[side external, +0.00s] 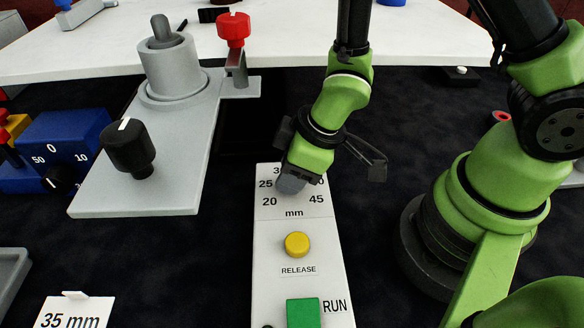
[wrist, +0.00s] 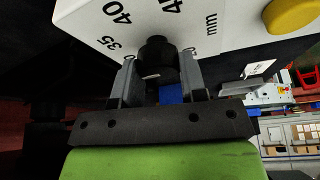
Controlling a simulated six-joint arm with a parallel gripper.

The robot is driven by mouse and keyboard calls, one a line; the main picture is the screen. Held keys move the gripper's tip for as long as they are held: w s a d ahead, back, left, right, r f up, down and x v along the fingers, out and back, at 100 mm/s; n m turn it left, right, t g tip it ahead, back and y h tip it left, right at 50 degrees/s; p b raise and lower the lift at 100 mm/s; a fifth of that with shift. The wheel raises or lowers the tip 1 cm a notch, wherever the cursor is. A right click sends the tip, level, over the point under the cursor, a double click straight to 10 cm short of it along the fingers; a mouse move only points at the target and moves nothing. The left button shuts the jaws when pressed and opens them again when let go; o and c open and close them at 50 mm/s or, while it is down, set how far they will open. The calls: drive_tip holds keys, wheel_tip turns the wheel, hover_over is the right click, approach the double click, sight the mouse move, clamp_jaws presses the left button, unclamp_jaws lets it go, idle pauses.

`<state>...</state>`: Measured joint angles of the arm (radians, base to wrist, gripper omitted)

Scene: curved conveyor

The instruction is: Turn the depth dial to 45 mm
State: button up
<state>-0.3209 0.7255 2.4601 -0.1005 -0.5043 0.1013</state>
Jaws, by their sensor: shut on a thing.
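The depth dial is a black knob (wrist: 156,55) on a white panel (side external: 272,222), with printed numbers around it. My gripper (wrist: 158,72) has one finger on each side of the knob and is shut on it. In the side external view my gripper (side external: 291,183) covers the dial, and the numbers 20, 25 and 45 show around it above "mm". In the wrist view 35 and 40 are readable. A small pale mark shows on the knob's near edge; I cannot tell which number the dial points to.
A yellow RELEASE button (side external: 297,244) and a green RUN button (side external: 303,312) sit below the dial. A grey plate with a black knob (side external: 132,148) and a red knob (side external: 233,30) stands left. A blue box (side external: 58,150) is further left. A card reads 35 mm (side external: 74,314).

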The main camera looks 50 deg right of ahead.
drive_tip(key=m+h, duration=0.1)
drive_tip(key=m, duration=0.1)
drive_tip(key=m+t+h, duration=0.1)
drive_tip(key=m, duration=0.2)
drive_tip(key=shift+m, duration=0.3)
drive_tip(key=m+h, duration=0.1)
drive_tip(key=m, duration=0.1)
drive_tip(key=m+h, duration=0.1)
drive_tip(key=m, duration=0.2)
drive_tip(key=shift+g, duration=0.3)
drive_tip(key=m+h, duration=0.1)
drive_tip(key=m, duration=0.2)
drive_tip(key=m+g, duration=0.1)
drive_tip(key=m, duration=0.1)
drive_tip(key=shift+m+h, duration=0.4)
drive_tip(key=shift+m+g+h, duration=0.4)
drive_tip(key=shift+m+g, duration=0.3)
drive_tip(key=shift+m, duration=1.5)
drive_tip(key=o, duration=0.9)
drive_tip(key=shift+o, duration=0.2)
